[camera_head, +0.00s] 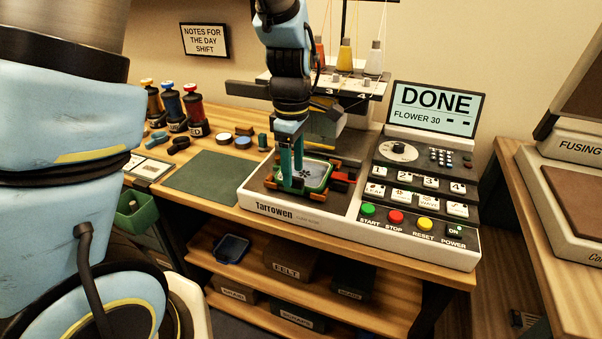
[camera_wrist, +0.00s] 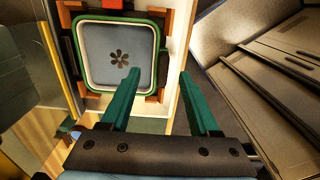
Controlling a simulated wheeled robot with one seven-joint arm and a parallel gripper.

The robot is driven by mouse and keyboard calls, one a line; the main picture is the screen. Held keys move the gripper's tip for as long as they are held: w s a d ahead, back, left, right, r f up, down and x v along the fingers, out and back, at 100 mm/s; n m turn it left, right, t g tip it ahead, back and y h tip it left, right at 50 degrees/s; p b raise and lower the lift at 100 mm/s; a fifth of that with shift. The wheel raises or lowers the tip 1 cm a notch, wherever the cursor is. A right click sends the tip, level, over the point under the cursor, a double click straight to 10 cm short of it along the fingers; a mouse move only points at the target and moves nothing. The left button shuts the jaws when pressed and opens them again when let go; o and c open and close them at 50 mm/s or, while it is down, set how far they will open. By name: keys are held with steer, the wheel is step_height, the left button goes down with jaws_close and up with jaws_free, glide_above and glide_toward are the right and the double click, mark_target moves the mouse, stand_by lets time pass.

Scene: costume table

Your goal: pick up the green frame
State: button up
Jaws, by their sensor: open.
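The green frame (camera_head: 316,176) is a rounded square hoop holding pale cloth with a dark flower stitched on it. It sits on the embroidery machine (camera_head: 300,214), among orange-brown corner pieces. In the wrist view the green frame (camera_wrist: 87,88) fills the upper left, with the flower in its middle. My gripper (camera_head: 298,186) reaches down over the frame's near left part in the head view. In the wrist view my gripper (camera_wrist: 160,85) has its two green fingers wide apart with nothing between them. The left finger's tip is close to the frame's rim; whether they touch is unclear.
A control panel with coloured buttons (camera_head: 397,217) is right of the frame. The sewing head (camera_head: 325,122) stands close behind. A dark green mat (camera_head: 213,172) lies bare to the left, with thread spools (camera_head: 195,113) beyond it.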

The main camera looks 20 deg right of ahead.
steer(key=shift+f, duration=1.4)
steer(key=shift+c, duration=0.3)
jaws_close()
